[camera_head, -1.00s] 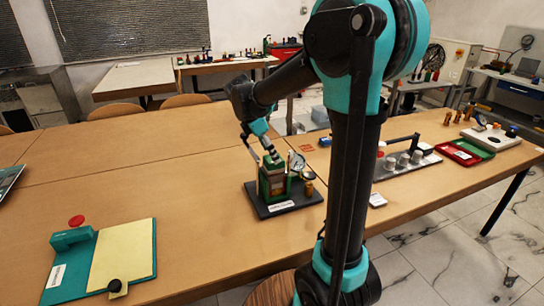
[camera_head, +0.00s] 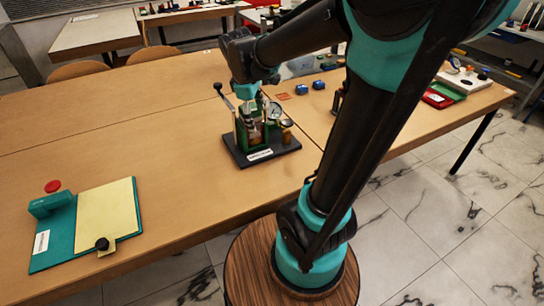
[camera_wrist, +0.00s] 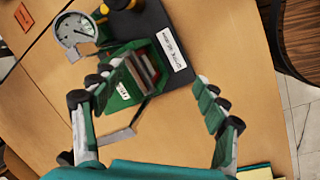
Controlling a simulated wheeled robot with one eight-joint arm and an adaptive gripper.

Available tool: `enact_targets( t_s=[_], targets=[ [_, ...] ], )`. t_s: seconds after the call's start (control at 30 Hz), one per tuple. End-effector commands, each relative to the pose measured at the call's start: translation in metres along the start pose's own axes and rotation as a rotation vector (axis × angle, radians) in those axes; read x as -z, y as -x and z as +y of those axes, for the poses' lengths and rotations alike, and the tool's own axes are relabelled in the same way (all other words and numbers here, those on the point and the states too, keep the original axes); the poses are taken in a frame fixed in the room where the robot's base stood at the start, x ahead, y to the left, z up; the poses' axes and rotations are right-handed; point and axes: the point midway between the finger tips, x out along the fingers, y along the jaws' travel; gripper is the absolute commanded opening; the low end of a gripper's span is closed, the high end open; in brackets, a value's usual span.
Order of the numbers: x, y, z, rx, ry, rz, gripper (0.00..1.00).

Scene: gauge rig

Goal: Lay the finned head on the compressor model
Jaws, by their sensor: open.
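The compressor model (camera_head: 243,134) is a green upright body on a black base (camera_head: 277,152) with a white label. The wrist view also shows its green body (camera_wrist: 118,92). A block of parallel grey and reddish-brown layers (camera_wrist: 147,68) sits within the green frame; it looks like the finned head, but I cannot tell whether it is seated. My gripper (camera_head: 251,122) is over the model, pointing down. In the wrist view my gripper (camera_wrist: 158,82) is open, its fingers apart on either side of the layered block, with no visible grip on it.
A round gauge (camera_head: 273,110) and a brass-coloured knob (camera_head: 287,130) stand on the same base. A lever with a black knob (camera_head: 218,87) rises at its left. A teal board with a yellow sheet (camera_head: 105,217) lies at the left front. The table between is clear.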

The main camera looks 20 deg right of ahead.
Motion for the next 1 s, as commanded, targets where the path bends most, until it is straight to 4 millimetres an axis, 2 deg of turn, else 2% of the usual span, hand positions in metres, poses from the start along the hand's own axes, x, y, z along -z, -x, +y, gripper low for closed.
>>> enact_targets(
  t_s=[0.03, 0.2, 0.3, 0.4, 0.57, 1.0],
  targets=[
    [-0.016, -0.017, -0.015, 0.000, -0.129, 0.034, 0.73],
    [-0.055, -0.067, -0.068, 0.017, -0.603, 0.161, 0.73],
    [-0.071, -0.087, -0.095, 0.037, -0.828, 0.221, 0.73],
    [-0.080, -0.098, -0.112, 0.054, -0.977, 0.262, 0.73],
    [-0.084, -0.105, -0.122, 0.066, -1.068, 0.286, 0.73],
    [-0.084, -0.104, -0.122, 0.066, -1.067, 0.285, 0.73]
  ],
)
